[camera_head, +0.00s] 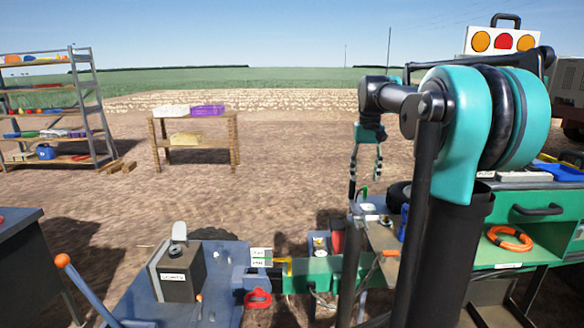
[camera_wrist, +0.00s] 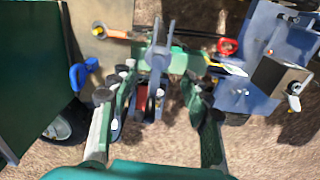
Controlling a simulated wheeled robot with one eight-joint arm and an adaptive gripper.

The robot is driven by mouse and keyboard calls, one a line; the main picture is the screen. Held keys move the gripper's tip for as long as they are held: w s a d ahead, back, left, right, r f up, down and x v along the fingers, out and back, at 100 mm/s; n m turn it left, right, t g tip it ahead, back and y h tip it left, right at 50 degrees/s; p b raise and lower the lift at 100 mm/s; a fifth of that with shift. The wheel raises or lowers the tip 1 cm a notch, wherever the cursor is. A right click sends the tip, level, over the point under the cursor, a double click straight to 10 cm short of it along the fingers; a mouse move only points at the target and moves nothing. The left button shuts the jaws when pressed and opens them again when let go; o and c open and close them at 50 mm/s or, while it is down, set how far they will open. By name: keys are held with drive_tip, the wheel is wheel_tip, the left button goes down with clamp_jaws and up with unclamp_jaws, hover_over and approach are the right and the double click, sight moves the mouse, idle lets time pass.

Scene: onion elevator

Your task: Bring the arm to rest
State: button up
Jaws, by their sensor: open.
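My arm rises at the right of the head view and bends over at its top. My gripper (camera_head: 364,170) hangs from it, pointing down, above the equipment at the middle right. In the wrist view my gripper (camera_wrist: 158,82) shows its two fingers apart, with nothing held between them. Below the fingers are a green beam (camera_wrist: 180,62) and a grey-blue upright part. How far the fingertips are above these parts I cannot tell.
A blue platform (camera_head: 140,292) carries a dark box (camera_head: 178,275). A green bench (camera_head: 540,205) with an orange ring (camera_head: 510,238) stands right. A wooden table (camera_head: 160,130) and a shelf rack (camera_head: 92,85) stand farther back. Open soil lies between.

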drive_tip(key=s+a+f+t, duration=0.1)
drive_tip(key=s+f+t, duration=0.1)
drive_tip(key=s+f, duration=1)
drive_tip(key=s+a+f+t, duration=0.2)
drive_tip(key=s+f, duration=1.1)
drive_tip(key=f, duration=0.4)
drive_tip(key=shift+s+a+f+n, duration=0.2)
drive_tip(key=shift+a+f+n, duration=0.1)
drive_tip(key=shift+f, duration=0.1)
